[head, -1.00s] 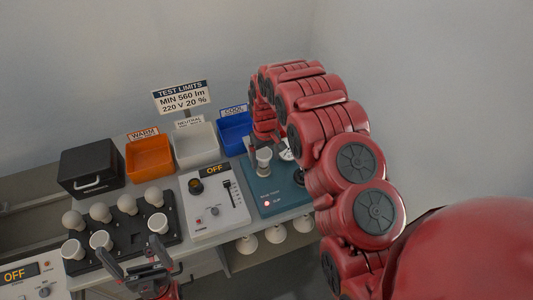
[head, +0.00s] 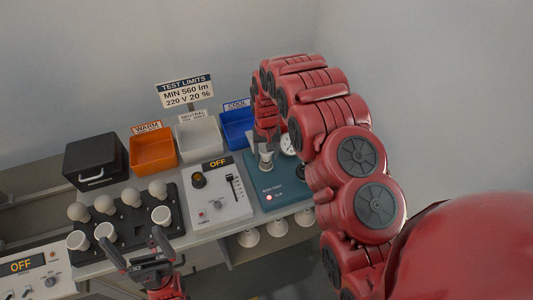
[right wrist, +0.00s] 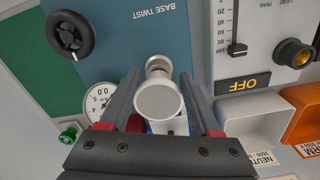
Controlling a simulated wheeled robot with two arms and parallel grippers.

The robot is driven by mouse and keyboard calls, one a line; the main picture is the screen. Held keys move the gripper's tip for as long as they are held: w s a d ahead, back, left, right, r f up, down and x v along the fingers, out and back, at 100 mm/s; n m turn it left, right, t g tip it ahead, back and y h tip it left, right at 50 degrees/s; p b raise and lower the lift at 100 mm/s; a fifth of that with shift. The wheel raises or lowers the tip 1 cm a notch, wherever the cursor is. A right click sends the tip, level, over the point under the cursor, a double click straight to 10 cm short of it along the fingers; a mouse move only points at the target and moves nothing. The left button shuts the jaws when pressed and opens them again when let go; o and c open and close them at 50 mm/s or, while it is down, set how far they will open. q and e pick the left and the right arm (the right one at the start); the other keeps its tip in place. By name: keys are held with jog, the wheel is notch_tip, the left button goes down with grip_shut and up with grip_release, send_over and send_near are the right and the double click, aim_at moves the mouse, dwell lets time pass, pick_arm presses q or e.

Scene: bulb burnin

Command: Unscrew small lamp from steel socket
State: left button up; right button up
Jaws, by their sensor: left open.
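The small lamp has a round white face (right wrist: 158,102) in the right wrist view. It points at the camera, with its base running back to the steel socket (right wrist: 158,64). In the head view the socket (head: 265,166) stands on the teal base twist unit (head: 258,184), and my gripper partly hides the lamp. My right gripper (right wrist: 159,76) is open, with one finger on each side of the lamp. Narrow gaps seem to show between lamp and fingers. My left gripper (head: 136,243) is open and empty, in front of the black bulb tray.
The black tray (head: 138,226) holds several white bulbs. A grey tester (head: 214,197) reading OFF stands left of the teal unit. Orange (head: 153,151), white (head: 199,143) and blue (head: 237,130) bins line the back beside a black box (head: 95,163). A dial gauge (right wrist: 98,102) stands close to my right fingers.

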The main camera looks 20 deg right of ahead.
jog(key=c, duration=0.6)
jog(key=n, duration=0.2)
jog(key=n+b, duration=0.1)
jog(key=n, duration=0.1)
jog(key=shift+w+d+n, duration=0.2)
jog(key=shift+d+n, duration=0.2)
jog(key=shift+c, duration=0.2)
jog(key=n, duration=0.5)
jog(key=shift+w+d+r+b, duration=0.1)
jog(key=shift+w+d+b, duration=0.25)
jog(key=shift+w+b, duration=0.05)
jog(key=n, duration=0.3)
jog(key=shift+w+d+n+b, duration=0.25)
jog(key=shift+n+b, duration=0.05)
jog(key=shift+n, duration=0.1)
jog(key=n, duration=0.3)
jog(key=shift+w+d, duration=0.15)
jog(key=shift+w, duration=0.1)
jog(key=n, duration=0.3)
jog(key=shift+w+d+r+n, duration=0.15)
jog(key=shift+w+n, duration=0.2)
jog(key=shift+n, duration=0.05)
jog(key=n, duration=0.2)
jog(key=shift+w+n, duration=0.15)
jog(key=shift+n, duration=0.15)
